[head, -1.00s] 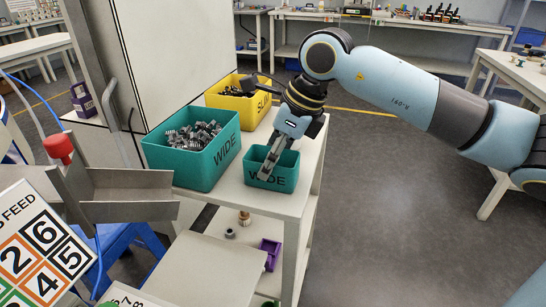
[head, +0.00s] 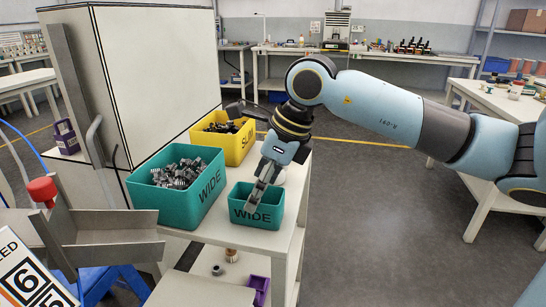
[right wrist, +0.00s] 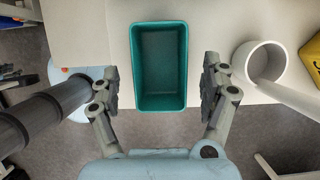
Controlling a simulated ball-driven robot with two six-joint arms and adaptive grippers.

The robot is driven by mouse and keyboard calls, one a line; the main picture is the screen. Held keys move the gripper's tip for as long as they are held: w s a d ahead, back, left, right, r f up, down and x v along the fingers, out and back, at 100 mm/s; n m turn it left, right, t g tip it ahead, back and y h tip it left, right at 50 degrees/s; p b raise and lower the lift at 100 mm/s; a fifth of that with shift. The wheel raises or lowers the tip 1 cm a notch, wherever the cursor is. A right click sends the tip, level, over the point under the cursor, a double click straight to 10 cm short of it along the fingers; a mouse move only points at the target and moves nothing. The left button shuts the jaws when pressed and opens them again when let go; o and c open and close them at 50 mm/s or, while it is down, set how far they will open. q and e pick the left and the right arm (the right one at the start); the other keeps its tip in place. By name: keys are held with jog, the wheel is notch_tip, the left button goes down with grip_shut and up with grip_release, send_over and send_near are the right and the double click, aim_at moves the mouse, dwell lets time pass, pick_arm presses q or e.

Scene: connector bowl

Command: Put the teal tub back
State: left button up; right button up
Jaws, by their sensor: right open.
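The small teal tub (head: 270,215), marked WIDE, stands upright on the front right of the white cart top. It also shows in the right wrist view (right wrist: 160,102), where its inside is empty. My right gripper (head: 255,200) is pointed down at this tub and hides part of its front and rim. In the right wrist view the gripper (right wrist: 161,80) is open, with one finger on each side of the tub and a visible gap to both sides. A larger teal tub (head: 198,205), also marked WIDE, stands to its left, full of metal connectors. My left gripper is not in view.
A yellow bin (head: 238,148) with dark parts stands behind the large teal tub. A white cylinder (right wrist: 258,65) stands right of the small tub in the wrist view. A metal chute (head: 100,240) and red knob (head: 41,190) are at left. The floor right of the cart is clear.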

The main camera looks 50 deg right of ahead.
jog(key=p+v, duration=0.3)
jog(key=v, duration=0.7)
jog(key=shift+p, duration=0.3)
jog(key=shift+f, duration=0.1)
